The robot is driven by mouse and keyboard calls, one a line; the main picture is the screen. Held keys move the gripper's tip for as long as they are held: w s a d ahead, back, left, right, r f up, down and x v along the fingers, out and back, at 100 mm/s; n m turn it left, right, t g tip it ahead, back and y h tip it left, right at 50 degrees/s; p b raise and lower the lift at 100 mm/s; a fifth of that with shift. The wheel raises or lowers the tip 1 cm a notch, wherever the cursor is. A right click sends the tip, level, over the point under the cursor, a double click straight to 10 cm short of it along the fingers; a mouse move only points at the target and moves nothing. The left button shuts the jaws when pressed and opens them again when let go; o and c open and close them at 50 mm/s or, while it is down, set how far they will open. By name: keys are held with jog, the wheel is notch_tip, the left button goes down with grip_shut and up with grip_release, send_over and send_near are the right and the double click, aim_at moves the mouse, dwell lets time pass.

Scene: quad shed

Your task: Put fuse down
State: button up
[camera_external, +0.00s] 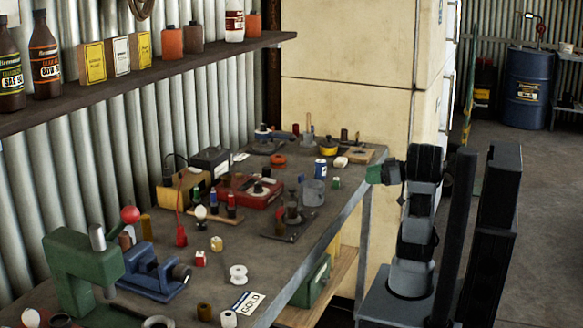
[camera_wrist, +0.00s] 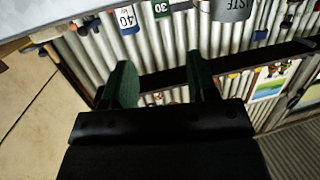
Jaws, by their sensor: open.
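My gripper (camera_external: 376,173) is at the right edge of the workbench, near its far end. In the wrist view my gripper (camera_wrist: 160,83) shows two green fingers spread apart, with nothing seen between them. A small green block marked 30 (camera_wrist: 161,8) and a white and blue piece marked 40 (camera_wrist: 126,18) lie beyond the fingertips. The green block (camera_external: 337,183) and a blue and white can-like piece (camera_external: 320,169) stand on the bench, left of my gripper. I cannot tell which thing is the fuse.
The workbench (camera_external: 245,215) is cluttered. A grey waste bucket (camera_external: 313,192), a red case (camera_external: 250,191), a blue vise (camera_external: 155,273) and a green press (camera_external: 80,270) stand on it. A shelf (camera_external: 150,80) runs above. A cream cabinet (camera_external: 345,70) stands behind.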

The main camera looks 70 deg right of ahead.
jog(key=w+a+r+n+g+y+p, duration=0.1)
jog(key=w+a+r+y+p, duration=0.1)
jog(key=w+r+p, duration=0.15)
jog(key=w+a+r+n+y+p, duration=0.1)
jog(key=w+a+r+y+p, duration=0.1)
jog(key=r+p, duration=0.3)
jog(key=w+d+r+m+g+h+p, duration=0.1)
jog(key=w+d+r+m+h+p, duration=0.45)
jog(key=w, duration=0.25)
jog(key=w+d+r+m+h+p, duration=0.45)
jog(key=w+m+h+p, duration=0.2)
jog(key=w, duration=0.25)
jog(key=m+g+y+p, duration=0.3)
jog(key=m+g+y, duration=0.35)
jog(key=g, duration=0.75)
send_over(337, 179)
jog(key=d, duration=0.1)
jog(key=shift+m+h, duration=0.75)
notch_tip(337, 179, down, 14)
jog(key=shift+w+d+f, duration=0.1)
jog(key=shift+w+f, duration=0.05)
jog(key=shift+f, duration=0.05)
jog(key=shift+w+f+p, duration=0.1)
jog(key=shift+f+p, duration=0.25)
jog(key=shift+f, duration=3.05)
